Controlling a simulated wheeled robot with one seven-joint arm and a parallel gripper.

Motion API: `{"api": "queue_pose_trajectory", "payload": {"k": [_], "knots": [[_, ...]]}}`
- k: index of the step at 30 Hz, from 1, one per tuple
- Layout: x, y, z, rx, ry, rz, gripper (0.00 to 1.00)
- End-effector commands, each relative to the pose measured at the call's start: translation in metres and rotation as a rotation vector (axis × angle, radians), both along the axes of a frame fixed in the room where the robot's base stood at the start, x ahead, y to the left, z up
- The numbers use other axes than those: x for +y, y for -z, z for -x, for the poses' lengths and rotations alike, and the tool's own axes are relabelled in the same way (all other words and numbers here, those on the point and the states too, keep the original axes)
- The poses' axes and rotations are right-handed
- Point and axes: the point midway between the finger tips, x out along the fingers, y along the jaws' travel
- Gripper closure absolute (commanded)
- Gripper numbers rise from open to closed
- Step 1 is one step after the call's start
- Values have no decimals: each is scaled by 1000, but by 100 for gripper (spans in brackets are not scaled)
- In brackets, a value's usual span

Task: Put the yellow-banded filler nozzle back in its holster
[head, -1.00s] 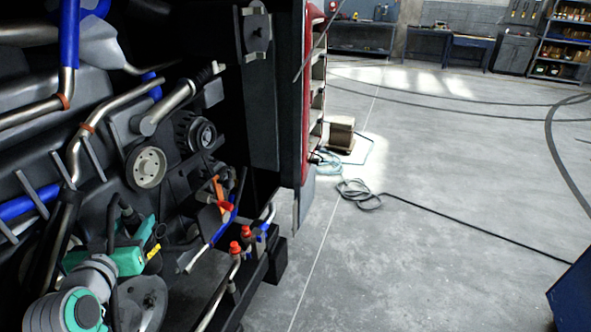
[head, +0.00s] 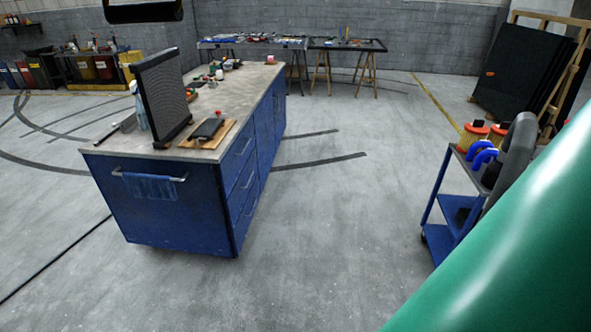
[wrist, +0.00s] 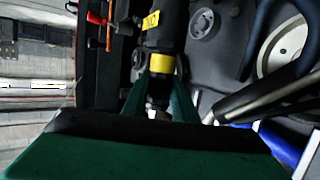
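The yellow-banded filler nozzle (wrist: 158,42) shows in the wrist view as a black body with a yellow band and a yellow label. My gripper (wrist: 160,77) has its two green fingers on either side of the nozzle, close against it near the yellow band. The nozzle fills the gap between the fingertips. A metal end of it points back toward the palm. The head view does not show the nozzle or my gripper. I cannot make out a holster in either view.
In the wrist view, pipes (wrist: 262,92) and a round pale pulley (wrist: 287,42) lie close at right. In the head view, a blue workbench (head: 180,213) stands left and a blue trolley (head: 441,190) right, with clear floor between them.

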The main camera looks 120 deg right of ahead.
Motion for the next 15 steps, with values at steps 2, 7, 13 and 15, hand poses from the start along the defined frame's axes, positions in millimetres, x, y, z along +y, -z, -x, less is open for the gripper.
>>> {"api": "queue_pose_trajectory", "payload": {"k": [2,7,13,15], "knots": [[0,-1,0,-1,0,0,100],[0,-10,0,-3,-1,-1,100],[0,-22,0,-2,1,-2,100],[0,-26,0,-3,-1,-1,100]]}}
